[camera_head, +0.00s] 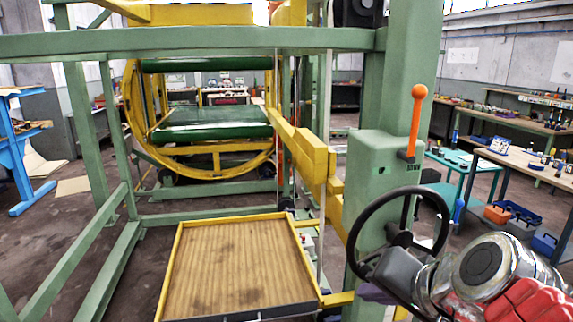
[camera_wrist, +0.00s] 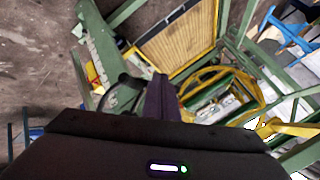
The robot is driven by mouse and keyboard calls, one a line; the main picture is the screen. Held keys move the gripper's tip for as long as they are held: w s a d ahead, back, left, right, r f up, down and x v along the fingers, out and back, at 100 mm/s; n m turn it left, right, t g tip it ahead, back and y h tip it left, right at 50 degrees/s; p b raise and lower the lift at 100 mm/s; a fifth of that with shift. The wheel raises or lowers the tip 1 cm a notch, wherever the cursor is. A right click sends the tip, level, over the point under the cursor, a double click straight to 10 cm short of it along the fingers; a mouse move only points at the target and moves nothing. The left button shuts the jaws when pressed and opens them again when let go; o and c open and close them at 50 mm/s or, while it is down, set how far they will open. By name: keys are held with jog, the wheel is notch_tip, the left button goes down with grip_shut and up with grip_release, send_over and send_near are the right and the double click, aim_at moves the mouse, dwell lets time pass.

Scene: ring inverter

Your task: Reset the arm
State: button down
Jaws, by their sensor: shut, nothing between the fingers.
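My arm shows at the lower right of the head view, silver with red parts. My gripper (camera_head: 374,293) is at its end, dark with purplish fingers, close to the green column and seen through the black handwheel. In the wrist view my gripper (camera_wrist: 160,84) points away from the camera, its fingers together with nothing between them. I cannot tell whether it touches the handwheel.
The black handwheel (camera_head: 353,232) and a lever with an orange knob (camera_head: 419,92) are on the green column (camera_head: 372,165). A yellow-rimmed wooden platform (camera_head: 237,262) lies left of it. A yellow ring inverter (camera_head: 135,130) stands behind. Workbenches (camera_head: 530,168) stand at right.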

jog(key=s+d+f+n+g+h, duration=0.1)
jog(key=s+f+n+g+h, duration=0.2)
jog(key=s+f+n, duration=0.3)
notch_tip(320, 180, down, 4)
jog(key=s, duration=0.2)
jog(key=shift+s+d, duration=0.2)
jog(key=shift+s, duration=0.1)
jog(key=c, duration=2.5)
grip_release()
jog(key=shift+c, duration=0.2)
